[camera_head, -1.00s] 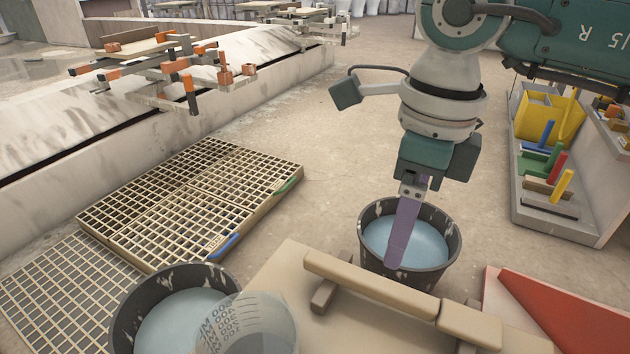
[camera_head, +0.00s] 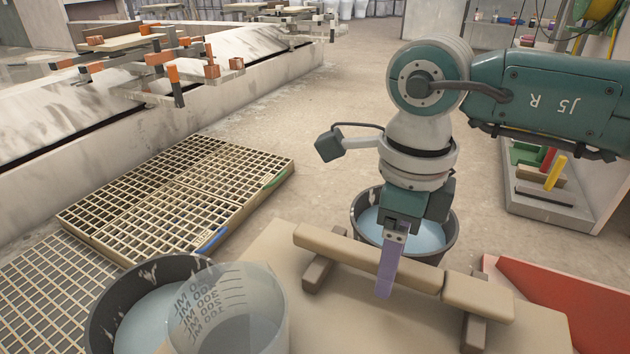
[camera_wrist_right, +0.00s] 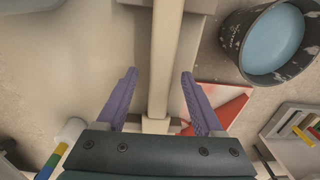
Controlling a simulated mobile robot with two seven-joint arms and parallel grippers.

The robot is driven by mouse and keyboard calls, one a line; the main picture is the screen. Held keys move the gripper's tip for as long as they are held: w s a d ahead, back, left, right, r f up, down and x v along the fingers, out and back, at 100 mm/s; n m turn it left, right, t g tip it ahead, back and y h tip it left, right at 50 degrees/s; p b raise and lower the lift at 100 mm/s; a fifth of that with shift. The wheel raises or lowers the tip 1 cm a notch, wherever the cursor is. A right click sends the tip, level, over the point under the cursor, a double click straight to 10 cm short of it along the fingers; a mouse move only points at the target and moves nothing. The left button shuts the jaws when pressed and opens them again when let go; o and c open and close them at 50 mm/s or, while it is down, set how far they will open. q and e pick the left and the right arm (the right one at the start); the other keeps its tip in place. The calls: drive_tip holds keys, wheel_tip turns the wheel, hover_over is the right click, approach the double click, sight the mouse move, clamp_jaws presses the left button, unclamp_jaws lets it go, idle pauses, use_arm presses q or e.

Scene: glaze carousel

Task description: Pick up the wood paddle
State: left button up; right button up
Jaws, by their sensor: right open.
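The wood paddle (camera_head: 335,246) is a long pale tan bar with a separate-looking thicker end (camera_head: 478,299) at the right. It lies across two small blocks on the tan table (camera_head: 335,318). My right gripper (camera_head: 385,288) points down at the paddle's middle, and its purple finger covers part of the bar. In the right wrist view the paddle (camera_wrist_right: 166,60) runs lengthwise between the two spread purple fingers, with a gap on each side. The gripper is open and empty. I cannot tell how far down the fingertips reach beside the bar. My left gripper is out of view.
A dark bucket of blue liquid (camera_head: 435,238) stands behind the paddle. A second bucket (camera_head: 112,312) and a clear measuring jug (camera_head: 235,325) are at the front left. A red panel (camera_head: 535,300) is at the right. Slatted racks (camera_head: 180,195) lie on the left floor.

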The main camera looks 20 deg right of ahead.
drive_tip(key=shift+c, duration=0.3)
clamp_jaws()
drive_tip(key=shift+r, duration=0.2)
